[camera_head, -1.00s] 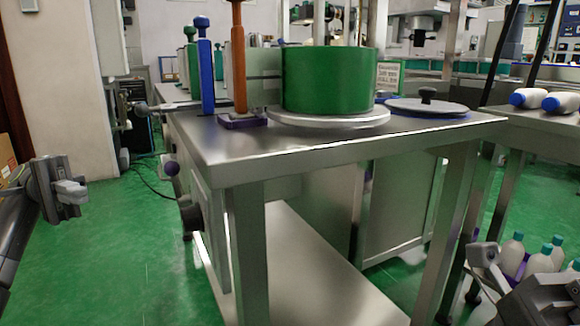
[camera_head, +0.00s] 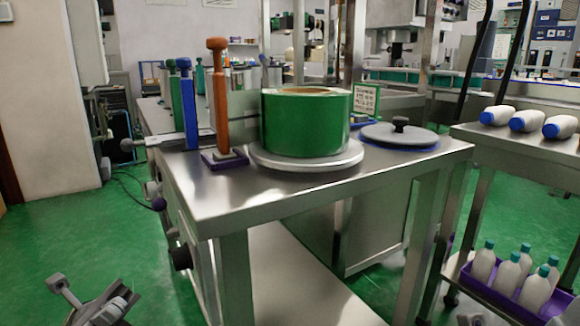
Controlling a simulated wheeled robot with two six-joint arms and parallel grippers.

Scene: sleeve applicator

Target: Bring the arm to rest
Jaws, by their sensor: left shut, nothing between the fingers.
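My left gripper (camera_head: 104,308) is low in the bottom left corner, partly cut off by the frame edge. It is shut and empty, over the green floor, apart from the steel table (camera_head: 330,200). My right gripper does not show clearly; the bottom right corner holds at most a small grey edge.
The steel table bears a green roll (camera_head: 306,125) on a round plate, an orange-handled post (camera_head: 219,100), a blue post (camera_head: 188,105) and a grey lid (camera_head: 405,136). At right, a cart bears white bottles (camera_head: 528,120), with a purple crate (camera_head: 500,289) below. Green floor (camera_head: 60,250) is clear at left.

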